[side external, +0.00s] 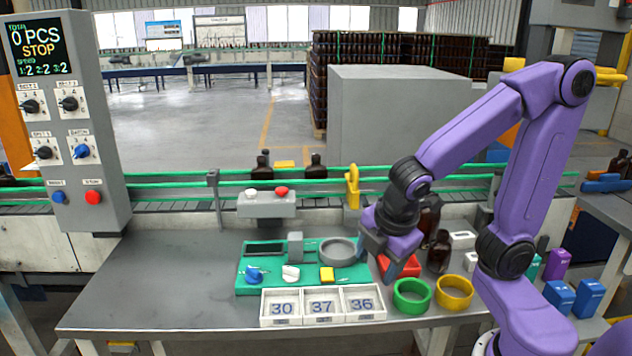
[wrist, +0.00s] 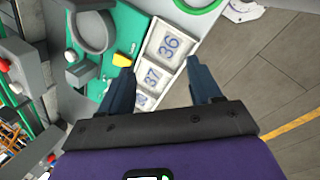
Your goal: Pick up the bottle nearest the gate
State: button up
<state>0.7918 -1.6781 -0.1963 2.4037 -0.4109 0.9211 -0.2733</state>
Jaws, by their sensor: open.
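Two dark amber bottles stand at the conveyor in the side view, the left one (side external: 262,165) and the right one (side external: 315,167). The right one is closer to a yellow upright piece (side external: 352,187) on the rail, which may be the gate. Another amber bottle (side external: 438,252) stands on the table right of my gripper, and one more (side external: 432,212) is partly hidden behind my arm. My gripper (side external: 376,266) is open and points down near the green board's right end. In the wrist view my gripper (wrist: 158,70) has nothing between its fingers, and no bottle is clearly visible.
A green board (side external: 247,277) carries a grey ring (side external: 341,251) and small parts. White numbered trays (side external: 322,306) lie in front. A red block (side external: 405,264), a green ring (side external: 411,296) and a yellow ring (side external: 455,293) sit close right. The table's left part is clear.

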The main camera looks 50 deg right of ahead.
jog(key=w+d+r+n+t+h, duration=0.2)
jog(key=w+d+n, duration=0.1)
jog(key=w, duration=0.4)
jog(key=w+d+r+n+t+h, duration=0.2)
jog(key=w+d, duration=0.1)
jog(key=w, duration=0.4)
jog(key=n+t+h, duration=0.3)
jog(key=n, duration=0.3)
send_near(316, 161)
jog(key=x, duration=0.6)
jog(key=shift+w+d+r, duration=0.2)
jog(key=shift+r, duration=0.1)
jog(key=shift+f+x, duration=0.1)
jog(key=shift+x, duration=1.2)
jog(key=shift+f+x, duration=0.15)
jog(key=shift+x, duration=1.1)
jog(key=shift+s, duration=0.15)
grip_shut()
